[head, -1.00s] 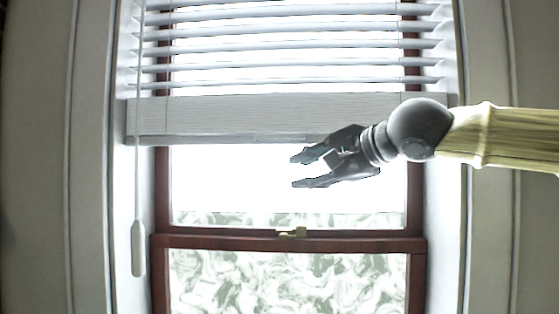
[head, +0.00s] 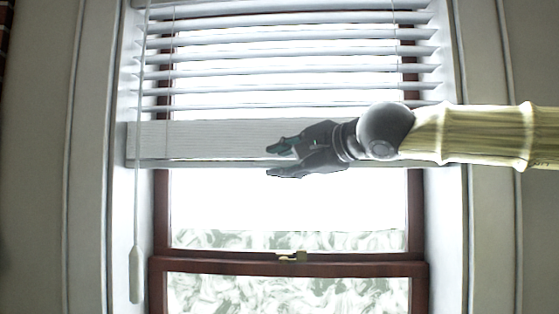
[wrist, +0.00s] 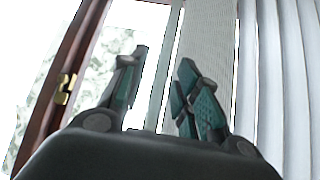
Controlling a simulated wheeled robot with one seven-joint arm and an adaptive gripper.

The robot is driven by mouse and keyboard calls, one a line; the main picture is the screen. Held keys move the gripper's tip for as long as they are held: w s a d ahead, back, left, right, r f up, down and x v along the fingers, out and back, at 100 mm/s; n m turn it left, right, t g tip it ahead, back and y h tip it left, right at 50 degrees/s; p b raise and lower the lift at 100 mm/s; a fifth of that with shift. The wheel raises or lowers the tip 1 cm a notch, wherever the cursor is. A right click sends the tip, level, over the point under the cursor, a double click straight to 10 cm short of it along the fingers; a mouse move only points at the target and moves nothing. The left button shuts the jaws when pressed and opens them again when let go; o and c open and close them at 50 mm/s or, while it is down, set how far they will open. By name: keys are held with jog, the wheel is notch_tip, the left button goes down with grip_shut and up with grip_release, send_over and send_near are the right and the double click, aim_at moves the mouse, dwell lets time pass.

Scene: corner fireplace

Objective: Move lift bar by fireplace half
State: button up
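The lift bar is the wide pale bottom rail (head: 200,140) of the white window blind, hanging level across the upper window. In the wrist view it is the ribbed pale strip (wrist: 208,45) beyond the right finger. My gripper (head: 270,162) is in front of the bar's middle, its fingers pointing left. One fingertip overlaps the bar and the other is just below its bottom edge. I cannot tell whether a finger touches the bar.
Blind slats (head: 290,73) hang above the bar. A wand (head: 136,275) hangs at the left. The red-brown window sash (head: 200,266) with a brass latch (head: 292,257) is below; the latch also shows in the wrist view (wrist: 65,88). White side trim borders the window.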

jog(key=shift+x, duration=0.8)
jog(key=shift+s, duration=0.1)
grip_shut()
